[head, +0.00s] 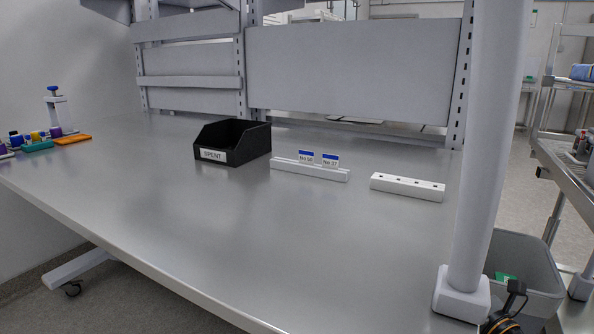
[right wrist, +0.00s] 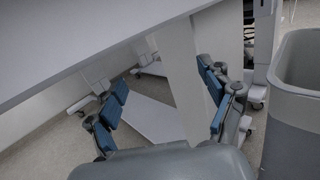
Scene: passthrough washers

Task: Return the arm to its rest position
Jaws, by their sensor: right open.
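My right gripper (right wrist: 163,82) shows in the right wrist view with its two blue-padded fingers spread wide. It is open, and nothing is between the fingers. It hangs beside and below the edge of the grey worktable (right wrist: 75,45), with the floor and the table's white legs beyond it. In the head view neither gripper can be made out. My left gripper is in neither view.
On the worktable (head: 250,230) stand a black bin (head: 232,145), a white holder (head: 310,171) with two labelled slides, and an empty-looking white strip (head: 407,187). A grey waste bin (head: 530,275) stands at right, close to my right gripper in the wrist view (right wrist: 295,120). The table's front is clear.

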